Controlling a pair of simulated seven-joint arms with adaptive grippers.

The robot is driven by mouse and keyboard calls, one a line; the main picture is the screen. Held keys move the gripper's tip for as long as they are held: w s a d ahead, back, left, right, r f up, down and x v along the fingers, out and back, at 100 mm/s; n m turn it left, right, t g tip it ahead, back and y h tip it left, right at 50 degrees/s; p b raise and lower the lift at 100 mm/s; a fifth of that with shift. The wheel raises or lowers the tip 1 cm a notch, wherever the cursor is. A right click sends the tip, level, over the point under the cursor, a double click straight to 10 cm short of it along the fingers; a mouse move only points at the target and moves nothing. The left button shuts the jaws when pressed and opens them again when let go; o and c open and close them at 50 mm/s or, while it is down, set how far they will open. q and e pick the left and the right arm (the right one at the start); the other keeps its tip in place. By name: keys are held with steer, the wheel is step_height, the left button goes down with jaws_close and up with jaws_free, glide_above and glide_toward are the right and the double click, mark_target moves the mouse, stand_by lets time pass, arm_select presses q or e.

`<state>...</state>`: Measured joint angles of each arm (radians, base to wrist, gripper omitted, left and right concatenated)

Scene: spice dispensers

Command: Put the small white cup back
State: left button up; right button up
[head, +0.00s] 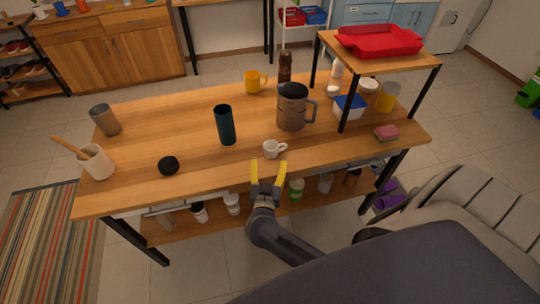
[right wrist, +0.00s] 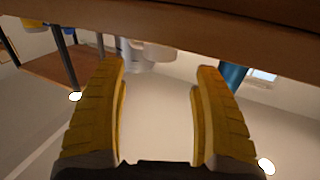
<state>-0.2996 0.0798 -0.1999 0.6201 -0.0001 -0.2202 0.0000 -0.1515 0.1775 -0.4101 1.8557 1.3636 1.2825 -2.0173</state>
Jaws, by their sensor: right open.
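The small white cup (head: 272,149) stands upright near the front edge of the wooden table (head: 180,110), its handle toward the right. My right gripper (head: 269,165) is open and empty just in front of that edge. Its yellow fingers point at the cup but stay short of it. In the right wrist view, which is upside down, a pale cup shape (right wrist: 159,53) shows beyond the gap between the open fingers (right wrist: 158,72). My left gripper is not in view.
A grey mug (head: 292,107) stands behind the cup, a dark teal tumbler (head: 225,124) to its left. A black lid (head: 168,166) and white utensil pot (head: 96,163) are further left. A raised stand (head: 378,55) bears a red tray (head: 380,41). Several jars sit on the lower shelf (head: 180,232).

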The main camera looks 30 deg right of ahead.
steer(key=shift+v, duration=1.65)
